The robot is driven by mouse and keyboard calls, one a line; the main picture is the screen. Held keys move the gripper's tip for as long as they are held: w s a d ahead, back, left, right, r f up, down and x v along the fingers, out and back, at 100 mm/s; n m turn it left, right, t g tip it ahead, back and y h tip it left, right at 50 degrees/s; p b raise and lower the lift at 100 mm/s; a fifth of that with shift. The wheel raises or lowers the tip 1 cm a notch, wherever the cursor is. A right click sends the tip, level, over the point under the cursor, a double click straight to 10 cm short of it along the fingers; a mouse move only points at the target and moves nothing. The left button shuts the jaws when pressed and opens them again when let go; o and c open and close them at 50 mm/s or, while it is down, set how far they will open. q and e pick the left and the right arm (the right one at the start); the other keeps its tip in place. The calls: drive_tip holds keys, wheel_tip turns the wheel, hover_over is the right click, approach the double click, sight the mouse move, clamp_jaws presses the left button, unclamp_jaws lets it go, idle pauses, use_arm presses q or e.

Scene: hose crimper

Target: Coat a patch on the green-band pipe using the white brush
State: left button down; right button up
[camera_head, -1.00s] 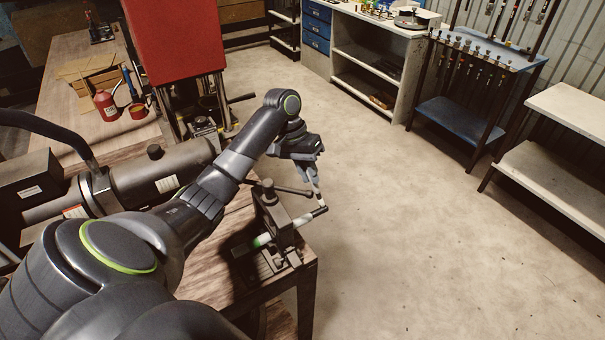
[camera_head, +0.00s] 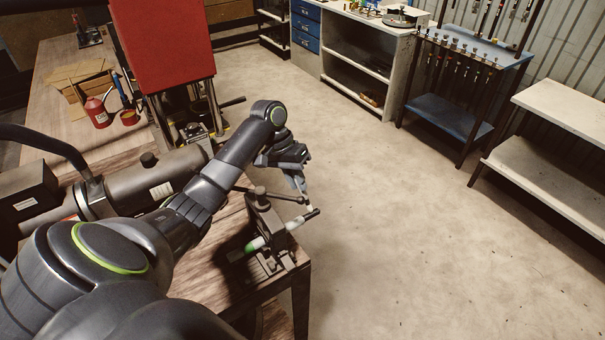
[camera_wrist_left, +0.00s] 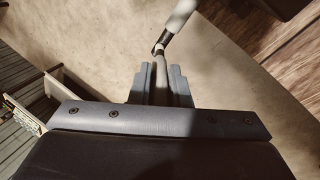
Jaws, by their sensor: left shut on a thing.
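The pipe (camera_head: 293,223) is clamped in a dark vise (camera_head: 270,225) at the table corner. It is whitish, with a green band (camera_head: 256,243) on its left part and a black end sticking out past the table edge. My left gripper (camera_head: 301,184) is just above that end, shut on a thin pale brush (camera_head: 307,199) that points down at the pipe. In the left wrist view the brush (camera_wrist_left: 161,70) lies between the fingers and its far end meets or overlaps the pipe's dark end (camera_wrist_left: 160,43). I cannot tell whether they touch. My right gripper is not in view.
The vise handle (camera_head: 283,196) reaches out close below my left wrist. The floor (camera_head: 400,220) right of the vise is clear.

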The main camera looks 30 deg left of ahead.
use_arm(q)
drive_tip(key=s, duration=0.1)
drive_tip(key=s+a, duration=0.1)
drive_tip(key=s, duration=0.1)
drive_tip(key=shift+s+a+f, duration=0.1)
drive_tip(key=shift+s+a, duration=0.05)
drive_tip(key=shift+s, duration=0.05)
idle(0.3)
wheel_tip(320, 180, up, 6)
drive_tip(key=shift+w, duration=0.15)
idle(0.4)
wheel_tip(320, 180, up, 3)
idle(0.7)
idle(0.6)
